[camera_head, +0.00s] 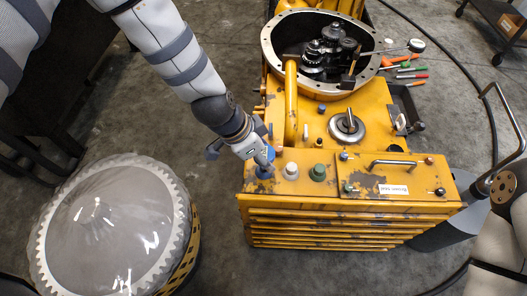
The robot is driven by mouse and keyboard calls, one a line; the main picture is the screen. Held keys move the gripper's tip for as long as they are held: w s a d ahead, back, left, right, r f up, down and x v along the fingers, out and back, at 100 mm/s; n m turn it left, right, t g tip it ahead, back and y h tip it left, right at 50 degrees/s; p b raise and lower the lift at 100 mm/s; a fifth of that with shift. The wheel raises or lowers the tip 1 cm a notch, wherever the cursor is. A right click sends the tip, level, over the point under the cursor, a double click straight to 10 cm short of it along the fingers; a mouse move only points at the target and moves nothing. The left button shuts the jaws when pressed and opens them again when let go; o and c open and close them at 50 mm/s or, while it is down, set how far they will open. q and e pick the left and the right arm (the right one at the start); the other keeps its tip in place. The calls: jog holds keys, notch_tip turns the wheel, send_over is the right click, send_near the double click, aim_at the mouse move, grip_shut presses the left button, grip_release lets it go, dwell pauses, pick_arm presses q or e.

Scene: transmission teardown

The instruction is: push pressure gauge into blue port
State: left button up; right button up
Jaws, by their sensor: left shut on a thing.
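My left gripper (265,161) reaches down to the left end of the yellow housing's front top. It is shut on a small blue piece (265,173) at the blue port. The fingers hide much of this spot, so I cannot tell port from held piece. A white fitting (291,170) and a green fitting (318,172) stand just to its right. A small round dark-rimmed thing with a pale face (417,45), possibly the pressure gauge, lies by the tools at the upper right.
The yellow transmission housing (385,120) has an open round bell with dark gears (328,50). A metal handle (393,163) rises from its front top. Screwdrivers (408,68) lie at the right. A cable crosses the floor.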

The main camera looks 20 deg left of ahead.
pick_arm(q)
jog(key=shift+f, duration=0.3)
dwell(0.4)
jog(key=shift+f, duration=0.15)
jog(key=shift+f+b, duration=0.45)
jog(key=shift+f, duration=0.45)
jog(key=o, duration=1.9)
jog(key=shift+r, duration=0.1)
pick_arm(e)
jog(key=shift+s+f, duration=0.3)
jog(key=shift+f, duration=0.05)
pick_arm(q)
jog(key=shift+r+p, duration=2.45)
jog(key=shift+r, duration=1.7)
jog(key=shift+f, duration=0.2)
pick_arm(e)
jog(key=w+r+t, duration=0.1)
jog(key=w+r, duration=0.3)
jog(key=shift+r, duration=0.4)
